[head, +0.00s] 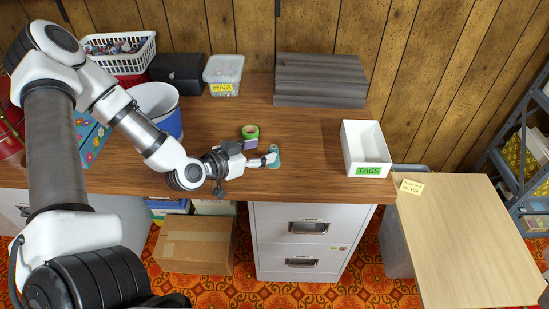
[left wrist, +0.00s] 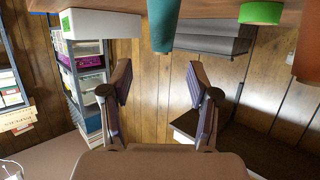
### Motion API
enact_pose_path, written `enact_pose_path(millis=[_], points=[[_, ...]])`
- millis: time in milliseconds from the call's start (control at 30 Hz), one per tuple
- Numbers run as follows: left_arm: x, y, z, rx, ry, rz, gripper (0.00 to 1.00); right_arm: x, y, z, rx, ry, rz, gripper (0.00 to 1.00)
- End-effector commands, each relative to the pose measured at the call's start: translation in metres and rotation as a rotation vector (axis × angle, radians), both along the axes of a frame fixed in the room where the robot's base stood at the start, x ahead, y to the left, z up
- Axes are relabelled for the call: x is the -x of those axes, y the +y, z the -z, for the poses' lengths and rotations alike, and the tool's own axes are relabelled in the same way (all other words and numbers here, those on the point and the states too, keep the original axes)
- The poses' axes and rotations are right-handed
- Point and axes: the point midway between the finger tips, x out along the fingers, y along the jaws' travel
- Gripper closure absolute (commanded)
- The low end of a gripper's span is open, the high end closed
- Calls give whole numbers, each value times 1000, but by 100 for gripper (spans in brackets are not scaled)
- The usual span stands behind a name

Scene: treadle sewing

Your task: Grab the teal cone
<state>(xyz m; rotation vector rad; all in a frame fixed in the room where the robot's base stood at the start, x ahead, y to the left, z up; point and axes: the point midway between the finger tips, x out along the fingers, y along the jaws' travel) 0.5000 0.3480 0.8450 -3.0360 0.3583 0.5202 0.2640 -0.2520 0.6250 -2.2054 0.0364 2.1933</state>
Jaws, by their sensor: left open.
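The teal cone (head: 274,152) stands on the wooden sewing table near its front middle in the head view. In the left wrist view the teal cone (left wrist: 163,25) hangs in from the top edge, between the lines of the two fingers but beyond their tips. My left gripper (head: 268,161) comes in from the left, low over the table, with its tips at or beside the cone. In the left wrist view my left gripper (left wrist: 158,75) is open with nothing between its fingers. The head view does not show clearly whether it touches the cone. My right gripper is not seen.
A green tape roll (head: 250,131) and a purple item (head: 250,145) sit just behind my left gripper. A white TAGS box (head: 365,158) stands to the right, a grey ridged block (head: 320,80) at the back. Table between cone and TAGS box is clear.

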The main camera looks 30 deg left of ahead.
Motion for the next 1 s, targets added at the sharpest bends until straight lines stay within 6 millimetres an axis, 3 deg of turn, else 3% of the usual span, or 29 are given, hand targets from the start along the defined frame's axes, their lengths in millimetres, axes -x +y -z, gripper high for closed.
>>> enact_pose_path(millis=[300, 567, 600, 767, 1000], points=[[-40, -7, 18, -5, 3, 4, 40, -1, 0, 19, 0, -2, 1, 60], [-46, -8, 18, 0, 2, 0, 40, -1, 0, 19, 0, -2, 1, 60], [-46, -8, 18, 1, 2, 1, 43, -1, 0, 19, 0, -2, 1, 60], [-46, -8, 18, 1, 2, 1, 100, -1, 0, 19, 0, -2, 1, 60], [-45, -8, 18, 1, 3, 1, 100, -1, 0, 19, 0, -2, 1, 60]])
